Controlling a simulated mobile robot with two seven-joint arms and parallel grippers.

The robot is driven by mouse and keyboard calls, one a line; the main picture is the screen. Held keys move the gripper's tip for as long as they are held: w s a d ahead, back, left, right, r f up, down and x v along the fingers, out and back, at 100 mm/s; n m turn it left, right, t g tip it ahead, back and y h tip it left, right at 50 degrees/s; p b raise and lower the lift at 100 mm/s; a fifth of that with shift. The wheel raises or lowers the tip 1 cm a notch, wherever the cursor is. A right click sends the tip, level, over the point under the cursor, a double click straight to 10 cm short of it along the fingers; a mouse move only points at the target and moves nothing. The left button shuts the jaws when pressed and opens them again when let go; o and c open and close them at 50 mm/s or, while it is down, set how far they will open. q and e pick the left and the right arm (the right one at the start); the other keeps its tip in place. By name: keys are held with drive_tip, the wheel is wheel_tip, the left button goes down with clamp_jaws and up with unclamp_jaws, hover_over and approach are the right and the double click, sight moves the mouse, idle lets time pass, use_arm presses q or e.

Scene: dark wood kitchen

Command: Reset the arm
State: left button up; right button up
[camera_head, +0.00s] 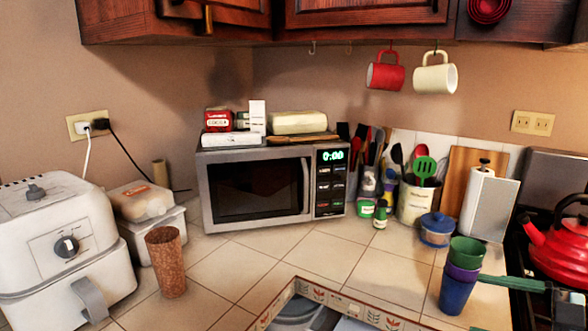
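Neither of my arms shows in the head view, and no gripper is in sight. The task names no other object. The head view looks over a tiled kitchen counter (235,265) set in a corner.
A white air fryer (62,250), a brown cup (166,262) and a microwave (268,185) stand on the counter. Stacked cups (459,275) stand at right, near a red kettle (560,245). A sink (325,312) opens at front. Two mugs hang under dark cabinets (365,12).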

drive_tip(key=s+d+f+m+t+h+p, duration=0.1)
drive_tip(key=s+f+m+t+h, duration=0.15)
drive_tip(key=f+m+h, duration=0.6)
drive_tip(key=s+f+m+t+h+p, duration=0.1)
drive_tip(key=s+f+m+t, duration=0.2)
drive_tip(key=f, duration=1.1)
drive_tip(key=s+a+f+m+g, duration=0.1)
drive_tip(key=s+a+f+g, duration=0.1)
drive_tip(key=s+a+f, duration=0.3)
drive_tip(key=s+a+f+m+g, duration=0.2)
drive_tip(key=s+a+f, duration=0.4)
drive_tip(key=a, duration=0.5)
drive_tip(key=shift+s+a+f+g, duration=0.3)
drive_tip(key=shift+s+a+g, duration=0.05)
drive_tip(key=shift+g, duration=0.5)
